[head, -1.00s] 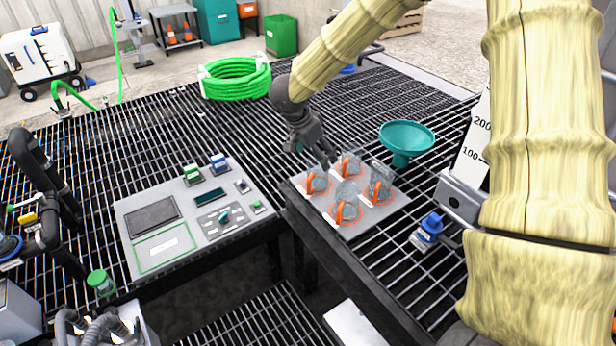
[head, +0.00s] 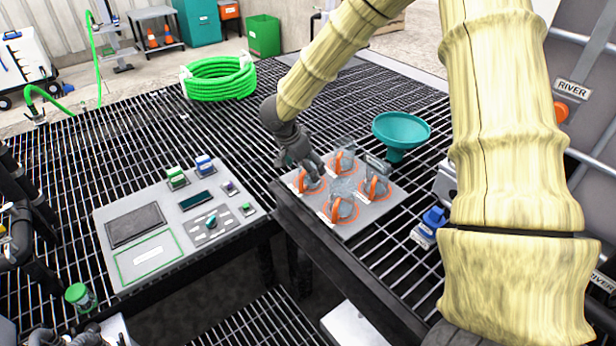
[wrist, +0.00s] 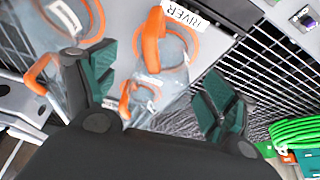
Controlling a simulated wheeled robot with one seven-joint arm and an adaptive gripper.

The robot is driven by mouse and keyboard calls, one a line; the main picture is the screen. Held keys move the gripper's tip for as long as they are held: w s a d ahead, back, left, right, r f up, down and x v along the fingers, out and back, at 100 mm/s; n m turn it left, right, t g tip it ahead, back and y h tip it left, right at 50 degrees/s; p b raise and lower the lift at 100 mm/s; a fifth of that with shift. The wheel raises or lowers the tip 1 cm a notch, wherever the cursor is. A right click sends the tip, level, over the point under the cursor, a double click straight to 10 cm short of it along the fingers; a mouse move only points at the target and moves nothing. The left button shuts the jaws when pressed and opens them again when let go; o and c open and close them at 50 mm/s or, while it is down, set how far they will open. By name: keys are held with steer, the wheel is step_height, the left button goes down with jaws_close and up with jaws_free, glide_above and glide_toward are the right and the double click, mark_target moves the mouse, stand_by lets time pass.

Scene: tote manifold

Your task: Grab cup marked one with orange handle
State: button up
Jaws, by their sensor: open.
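Several clear cups with orange handles stand on a grey plate (head: 375,212), each in an orange ring. They are a left cup (head: 309,183), a back cup (head: 342,163), a right cup (head: 376,187) and a front cup (head: 342,208). I cannot read a number on any cup. My gripper (head: 311,168) is open at the left cup and partly covers it. In the wrist view, the open fingers of my gripper (wrist: 155,95) have a clear cup (wrist: 168,82) with an orange handle showing between and beyond them. Contact cannot be told.
A teal funnel (head: 401,130) stands behind the plate. A control panel (head: 180,222) lies to the left, and a blue-topped item (head: 431,222) stands at right. A coiled green hose (head: 219,78) lies at the back. A label reading RIVER (wrist: 184,15) is by the cup.

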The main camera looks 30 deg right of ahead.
steer(key=shift+w+x, duration=0.15)
steer(key=shift+x, duration=1.2)
steer(key=shift+w+x, duration=0.1)
steer(key=shift+x, duration=1.25)
steer(key=shift+a, duration=0.15)
steer(key=shift+c, duration=0.4)
steer(key=c, duration=0.9)
